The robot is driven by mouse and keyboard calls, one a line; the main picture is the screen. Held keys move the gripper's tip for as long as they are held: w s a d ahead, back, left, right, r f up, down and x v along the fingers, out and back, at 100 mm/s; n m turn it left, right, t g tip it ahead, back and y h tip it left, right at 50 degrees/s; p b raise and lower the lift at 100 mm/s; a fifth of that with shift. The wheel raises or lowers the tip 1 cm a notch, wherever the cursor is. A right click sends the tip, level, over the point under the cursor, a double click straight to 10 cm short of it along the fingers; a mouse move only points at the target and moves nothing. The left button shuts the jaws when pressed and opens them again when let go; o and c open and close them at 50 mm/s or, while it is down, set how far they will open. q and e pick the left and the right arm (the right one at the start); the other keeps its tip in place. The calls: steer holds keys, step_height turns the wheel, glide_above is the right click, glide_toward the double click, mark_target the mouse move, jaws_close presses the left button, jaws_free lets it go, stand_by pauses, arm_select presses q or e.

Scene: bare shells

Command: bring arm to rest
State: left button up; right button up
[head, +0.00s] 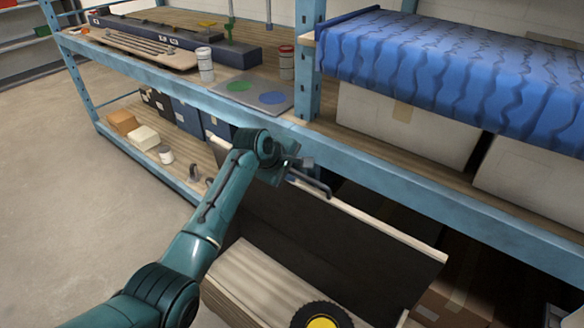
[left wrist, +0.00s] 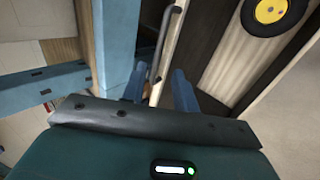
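My left arm comes in from the lower left in the head view. Its left gripper (head: 297,172) is beside a dark bar handle (head: 312,186) at the pale upper edge of a dark panel (head: 340,250). In the left wrist view, two blue fingers stand apart with a gap between them. The handle (left wrist: 167,42) and panel edge pass in line with that gap. Whether the fingers touch the handle, I cannot tell. My right gripper is out of view.
A black wheel with a yellow hub (head: 320,317) lies on pale boards below the panel. A blue shelf beam (head: 440,200) runs close behind the gripper. A blue mattress-like roll (head: 450,70) and pale boxes are at right. Bare floor (head: 60,200) lies at left.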

arm_select(q)
steer(key=shift+a, duration=0.1)
stand_by(0.4)
steer(key=s+a+f+m+y, duration=0.1)
steer(key=s+a+f+m, duration=0.1)
steer(key=s+a+f, duration=0.3)
steer(key=s+a+f+m+g, duration=0.1)
steer(key=s+a+f+m, duration=0.15)
steer(key=s, duration=0.55)
steer(key=s+a+f+m+y, duration=0.1)
steer(key=s+a+f, duration=0.25)
steer(key=s, duration=0.25)
steer(key=s+a+r+m+g+y, duration=0.1)
steer(key=s+a+r+m, duration=0.3)
steer(key=s, duration=0.7)
steer(key=s+a+f+m+g+y, duration=0.1)
steer(key=s+a+m+y, duration=0.15)
steer(key=s+a, duration=0.55)
steer(key=w+d+f+m+t+h, duration=0.1)
steer(key=w+d+f+t+h, duration=0.1)
steer(key=d+f+t, duration=0.4)
steer(key=shift+w+d+f+h, duration=0.3)
steer(key=shift+d+f+h, duration=0.3)
steer(key=shift+f, duration=1.2)
steer(key=shift+a, duration=0.1)
